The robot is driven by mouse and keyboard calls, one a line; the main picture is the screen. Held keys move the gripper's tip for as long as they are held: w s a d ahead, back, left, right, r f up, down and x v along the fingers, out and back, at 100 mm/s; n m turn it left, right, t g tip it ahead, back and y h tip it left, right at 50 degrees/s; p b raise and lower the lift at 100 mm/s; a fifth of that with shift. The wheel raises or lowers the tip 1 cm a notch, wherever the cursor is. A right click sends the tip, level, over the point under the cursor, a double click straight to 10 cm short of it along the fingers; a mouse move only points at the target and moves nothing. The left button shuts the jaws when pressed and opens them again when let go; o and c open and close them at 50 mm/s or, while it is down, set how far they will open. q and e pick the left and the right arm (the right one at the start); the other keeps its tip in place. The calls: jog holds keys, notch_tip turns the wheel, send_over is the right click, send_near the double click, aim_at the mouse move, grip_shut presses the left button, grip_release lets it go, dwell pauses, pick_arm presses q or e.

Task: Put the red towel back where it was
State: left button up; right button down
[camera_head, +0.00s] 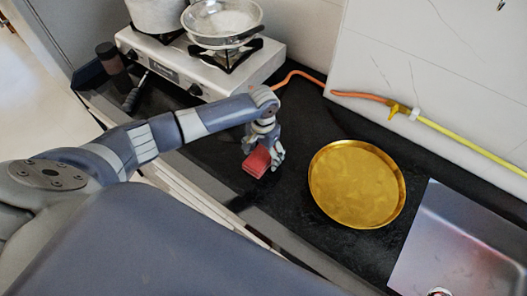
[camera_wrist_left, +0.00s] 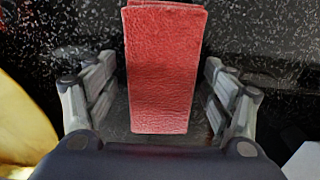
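The red towel (camera_head: 257,161) is a small folded block at my left gripper (camera_head: 264,158), over the dark counter in the head view. In the left wrist view, the towel (camera_wrist_left: 163,70) lies between the two fingers of my left gripper (camera_wrist_left: 160,75). A narrow dark gap shows on each side of it, so the fingers look open around it, not pressed on it. I cannot tell whether the towel touches the counter. My right gripper is in neither view.
A round golden tray (camera_head: 357,184) lies right of the gripper, with a metal sink (camera_head: 463,245) beyond it. A gas stove (camera_head: 200,68) with a pot (camera_head: 158,14) and a glass-lidded pan (camera_head: 222,20) stands behind. An orange hose (camera_head: 300,74) runs along the wall. A dark bottle (camera_head: 110,60) stands left.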

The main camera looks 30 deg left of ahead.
aim_at(263, 153)
pick_arm(q)
notch_tip(263, 153, up, 12)
jog(key=b, duration=0.1)
jog(key=shift+r, duration=0.15)
dwell(0.4)
dwell(0.4)
